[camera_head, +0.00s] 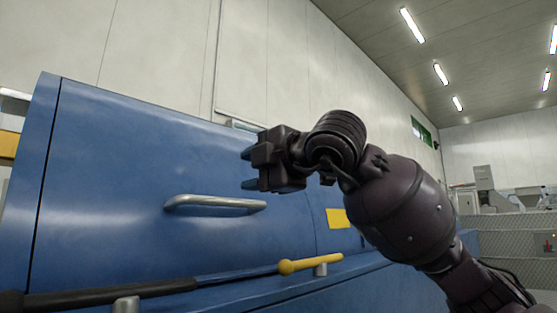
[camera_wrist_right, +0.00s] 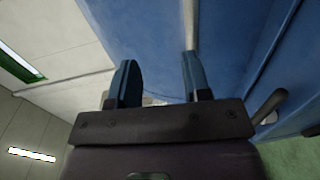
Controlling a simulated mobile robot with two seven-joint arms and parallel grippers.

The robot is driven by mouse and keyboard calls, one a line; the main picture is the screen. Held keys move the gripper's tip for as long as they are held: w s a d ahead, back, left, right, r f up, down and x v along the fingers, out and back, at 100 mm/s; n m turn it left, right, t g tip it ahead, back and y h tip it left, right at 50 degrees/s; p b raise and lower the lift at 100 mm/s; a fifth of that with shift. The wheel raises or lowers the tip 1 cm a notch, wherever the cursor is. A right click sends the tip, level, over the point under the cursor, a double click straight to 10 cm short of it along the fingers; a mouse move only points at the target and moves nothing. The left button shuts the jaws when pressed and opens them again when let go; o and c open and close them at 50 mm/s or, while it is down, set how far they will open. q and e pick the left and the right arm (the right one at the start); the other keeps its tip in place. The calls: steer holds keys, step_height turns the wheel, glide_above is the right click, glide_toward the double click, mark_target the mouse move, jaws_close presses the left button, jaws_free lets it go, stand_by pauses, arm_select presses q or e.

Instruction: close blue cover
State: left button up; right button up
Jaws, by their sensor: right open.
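The blue cover (camera_head: 130,150) is a large, smooth blue panel filling the left and middle of the head view. A horizontal silver bar handle (camera_head: 215,204) is fixed on its face. My right gripper (camera_head: 248,169) is in front of the cover, above and to the right of the handle, with its fingers pointing left. It is open, with nothing between its fingers. In the right wrist view, the two fingers of the gripper (camera_wrist_right: 160,68) are spread apart with the blue surface (camera_wrist_right: 235,40) beyond them. I cannot tell whether the fingertips touch the cover. My left gripper is not in view.
A long dark rod (camera_head: 110,291) and a yellow-ended bar (camera_head: 310,263) run along the blue machine's lower ledge, below the handle. A yellow label (camera_head: 338,218) is behind my right arm. A mesh fence (camera_head: 505,244) and grey machinery stand at the far right.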

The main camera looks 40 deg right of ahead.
steer(key=s+d, duration=0.1)
steer(key=s, duration=0.7)
steer(key=shift+r, duration=0.35)
